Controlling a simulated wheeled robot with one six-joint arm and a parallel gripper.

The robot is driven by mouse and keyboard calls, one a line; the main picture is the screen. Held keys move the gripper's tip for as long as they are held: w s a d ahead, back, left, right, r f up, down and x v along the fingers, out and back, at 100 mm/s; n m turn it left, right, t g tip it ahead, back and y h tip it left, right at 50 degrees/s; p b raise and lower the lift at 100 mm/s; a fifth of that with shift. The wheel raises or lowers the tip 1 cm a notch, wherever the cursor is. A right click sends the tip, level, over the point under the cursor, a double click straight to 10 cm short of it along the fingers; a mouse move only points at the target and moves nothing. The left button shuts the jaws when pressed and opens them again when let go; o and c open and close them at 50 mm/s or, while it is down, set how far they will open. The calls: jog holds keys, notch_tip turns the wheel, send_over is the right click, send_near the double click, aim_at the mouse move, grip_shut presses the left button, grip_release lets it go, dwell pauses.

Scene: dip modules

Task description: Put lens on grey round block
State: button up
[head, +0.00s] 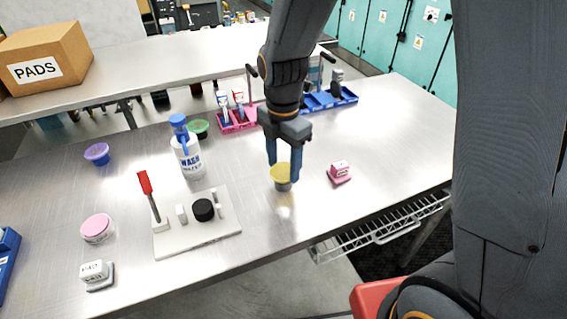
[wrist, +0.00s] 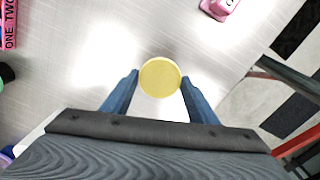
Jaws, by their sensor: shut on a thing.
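My gripper (head: 283,172) is shut on a yellow round disc, which I take to be the lens (head: 280,171). In the wrist view the lens (wrist: 160,77) sits between the two blue fingertips, its flat face towards the camera. A grey round piece (head: 283,186), which looks like the grey round block, shows directly beneath the lens in the head view. I cannot tell whether the two touch. In the wrist view the lens hides whatever is under it.
A pink block (head: 340,172) stands just right of my gripper. To the left, a pale plate (head: 180,246) carries a black cylinder (head: 203,210) and a red-handled tool (head: 146,185). A wash bottle (head: 187,155) stands behind it. The bench at front right is clear.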

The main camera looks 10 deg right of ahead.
jog(key=shift+f, duration=0.45)
jog(key=shift+f, duration=0.15)
jog(key=o, duration=1)
